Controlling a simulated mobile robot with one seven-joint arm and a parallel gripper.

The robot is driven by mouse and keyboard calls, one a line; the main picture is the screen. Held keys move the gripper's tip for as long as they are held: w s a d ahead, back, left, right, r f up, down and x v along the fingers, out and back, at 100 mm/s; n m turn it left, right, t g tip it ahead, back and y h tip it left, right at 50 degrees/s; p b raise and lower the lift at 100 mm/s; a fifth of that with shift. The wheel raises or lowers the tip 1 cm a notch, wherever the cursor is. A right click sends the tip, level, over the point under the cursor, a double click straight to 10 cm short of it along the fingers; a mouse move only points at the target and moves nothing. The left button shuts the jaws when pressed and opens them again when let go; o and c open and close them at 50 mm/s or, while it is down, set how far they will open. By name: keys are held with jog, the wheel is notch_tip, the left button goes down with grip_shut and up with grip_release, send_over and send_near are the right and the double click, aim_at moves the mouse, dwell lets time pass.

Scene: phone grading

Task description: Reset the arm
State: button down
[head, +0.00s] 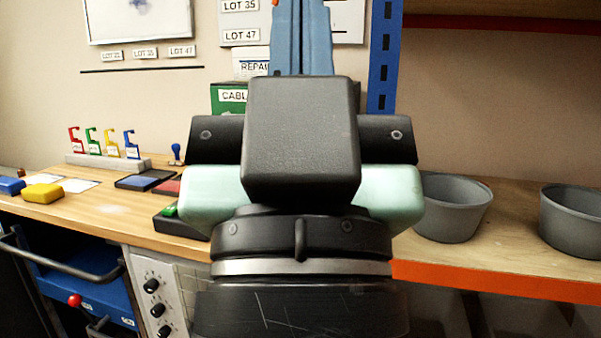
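My arm's end fills the middle of the head view, seen from close behind. My gripper (301,140) shows as a black block with black side pieces and pale green parts below it. Its fingertips are hidden, so I cannot tell whether it is open or shut, or whether it holds anything. Below it, my wrist shows as black rings with a silver band. The arm stands in front of the wooden bench and hides part of it.
Two grey bowls (452,207) (573,219) stand on the bench at right. A blue cart (84,288) stands below, front left.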

notch_tip(320, 180, up, 26)
jog(key=p, duration=2.4)
jog(key=shift+r, duration=0.15)
jog(key=shift+a, duration=0.1)
